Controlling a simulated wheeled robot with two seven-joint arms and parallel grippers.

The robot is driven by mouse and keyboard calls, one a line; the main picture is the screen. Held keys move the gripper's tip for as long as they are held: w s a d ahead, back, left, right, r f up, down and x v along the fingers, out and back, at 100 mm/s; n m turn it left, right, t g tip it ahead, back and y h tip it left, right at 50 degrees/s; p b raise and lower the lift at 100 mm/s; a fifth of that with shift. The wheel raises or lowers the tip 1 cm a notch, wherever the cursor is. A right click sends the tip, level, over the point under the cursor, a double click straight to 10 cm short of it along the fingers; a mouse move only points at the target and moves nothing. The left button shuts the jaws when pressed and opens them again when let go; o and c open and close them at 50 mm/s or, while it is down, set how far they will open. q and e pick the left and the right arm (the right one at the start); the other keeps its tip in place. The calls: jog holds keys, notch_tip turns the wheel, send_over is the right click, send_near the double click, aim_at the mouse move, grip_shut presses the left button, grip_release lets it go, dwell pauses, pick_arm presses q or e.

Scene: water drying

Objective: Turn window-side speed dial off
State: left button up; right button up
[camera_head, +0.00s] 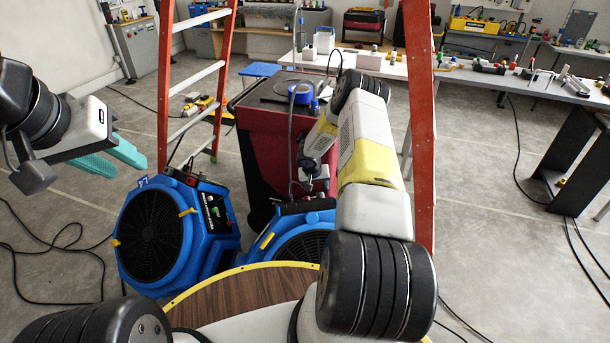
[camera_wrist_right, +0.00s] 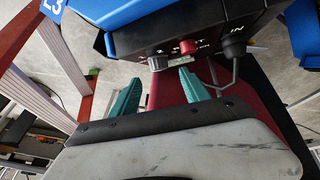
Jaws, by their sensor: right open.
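Two blue fans stand on the floor: the left fan (camera_head: 150,235), with a black control panel (camera_head: 215,209), and the right fan (camera_head: 290,240), partly behind my right arm. I cannot tell which dial is the window-side one. In the right wrist view, a black panel (camera_wrist_right: 130,42) carries a grey knob (camera_wrist_right: 158,63) and a red knob (camera_wrist_right: 188,46). My right gripper (camera_wrist_right: 160,75) is open, its teal fingertips just short of the knobs, apart from them.
An orange ladder (camera_head: 422,120) straddles the area, with a dark red cabinet (camera_head: 255,125) behind the fans. A round wooden top with a yellow rim (camera_head: 220,275) lies in front. Black cables (camera_head: 40,235) cross the floor. A plug (camera_wrist_right: 233,46) sits beside the knobs.

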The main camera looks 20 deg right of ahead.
aim_at(320, 195)
jog(key=x, duration=0.6)
jog(key=shift+d+f, duration=0.1)
jog(key=shift+f, duration=0.05)
grip_shut()
